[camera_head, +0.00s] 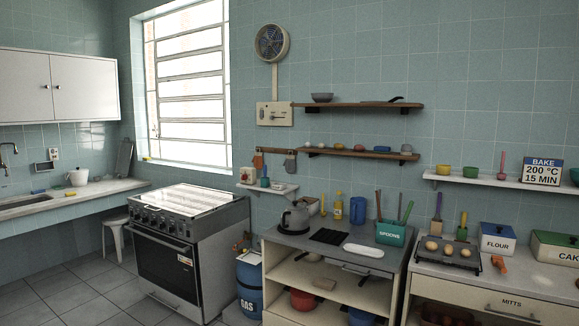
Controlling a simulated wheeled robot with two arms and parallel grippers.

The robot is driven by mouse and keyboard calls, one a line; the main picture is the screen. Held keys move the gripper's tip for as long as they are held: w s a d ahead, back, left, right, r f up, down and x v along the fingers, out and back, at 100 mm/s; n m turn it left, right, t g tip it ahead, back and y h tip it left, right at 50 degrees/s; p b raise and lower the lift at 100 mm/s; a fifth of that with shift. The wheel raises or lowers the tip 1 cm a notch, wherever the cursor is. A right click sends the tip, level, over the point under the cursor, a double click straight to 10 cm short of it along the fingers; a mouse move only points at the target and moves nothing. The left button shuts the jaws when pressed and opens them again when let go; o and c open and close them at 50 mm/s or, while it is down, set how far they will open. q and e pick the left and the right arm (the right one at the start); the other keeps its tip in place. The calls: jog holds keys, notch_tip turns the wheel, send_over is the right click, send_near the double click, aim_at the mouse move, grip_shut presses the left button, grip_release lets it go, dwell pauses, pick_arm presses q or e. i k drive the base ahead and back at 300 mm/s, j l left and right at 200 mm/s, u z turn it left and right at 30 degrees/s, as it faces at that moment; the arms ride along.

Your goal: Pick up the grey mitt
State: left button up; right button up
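A small grey mitt-like item (291,163) hangs below the left end of the lower wooden wall shelf (350,152). It is small in this view, so its exact shape is hard to tell. An orange-brown item (258,161) hangs to its left. A drawer front (480,299) labelled "MITTS" is at the lower right and looks closed; its inside is hidden. Neither of my grippers shows in the head view.
A small white shelf (262,189) with containers sits below the hanging items. A kettle (295,219) stands on the counter beneath. A stove (188,245) and a blue gas cylinder (249,285) stand left. The tiled floor (75,295) at lower left is clear.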

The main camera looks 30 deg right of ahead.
aim_at(290, 162)
jog(key=i+u, duration=0.1)
jog(key=i, duration=0.85)
jog(key=i+z, duration=0.1)
jog(key=i, duration=0.6)
jog(key=i+j+z, duration=0.15)
jog(key=i, duration=0.5)
jog(key=i+j+z, duration=0.1)
jog(key=i, duration=0.6)
jog(key=j, duration=0.1)
